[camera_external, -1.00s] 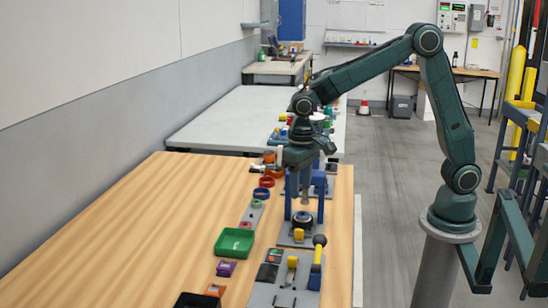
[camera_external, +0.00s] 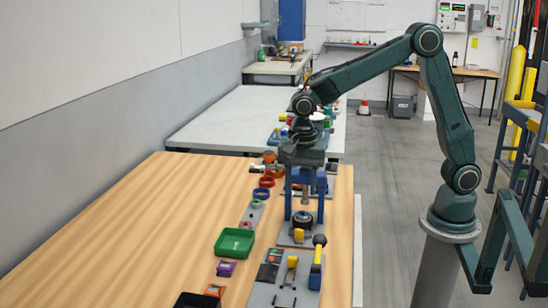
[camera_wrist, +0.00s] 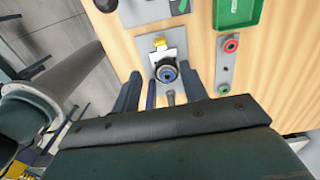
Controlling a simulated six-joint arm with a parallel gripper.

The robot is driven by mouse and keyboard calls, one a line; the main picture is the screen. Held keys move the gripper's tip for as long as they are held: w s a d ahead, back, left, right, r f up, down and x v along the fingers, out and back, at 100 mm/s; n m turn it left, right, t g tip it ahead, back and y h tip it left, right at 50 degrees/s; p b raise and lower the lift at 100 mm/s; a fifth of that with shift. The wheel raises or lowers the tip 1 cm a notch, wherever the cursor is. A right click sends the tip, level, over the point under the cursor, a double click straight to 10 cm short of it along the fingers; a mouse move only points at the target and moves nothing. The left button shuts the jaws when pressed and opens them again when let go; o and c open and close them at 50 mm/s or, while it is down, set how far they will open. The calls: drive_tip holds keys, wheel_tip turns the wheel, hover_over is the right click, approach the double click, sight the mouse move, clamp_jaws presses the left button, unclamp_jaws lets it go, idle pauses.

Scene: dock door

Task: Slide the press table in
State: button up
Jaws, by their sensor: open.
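The press (camera_external: 321,185) has a blue upright frame and stands on the right side of the wooden bench. Its table carries a dark round part and a yellow grip (camera_external: 298,235), out at the near side of the frame. My gripper (camera_external: 303,168) is above the press area, pointing down. In the wrist view, my gripper (camera_wrist: 163,78) is open, its fingers on either side of the view of the round part. Contact cannot be told.
A grey fixture with a yellow-and-black lever (camera_external: 316,262) stands nearer on the bench. A green tray (camera_external: 235,242) and a strip with coloured rings (camera_external: 252,214) lie to the left. The bench's left half is clear.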

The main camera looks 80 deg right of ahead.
sight(299, 230)
wheel_tip(299, 230, down, 14)
drive_tip(key=shift+r, duration=0.1)
idle(1.0)
drive_tip(key=shift+c, duration=0.2)
drive_tip(key=shift+d, duration=0.1)
clamp_jaws()
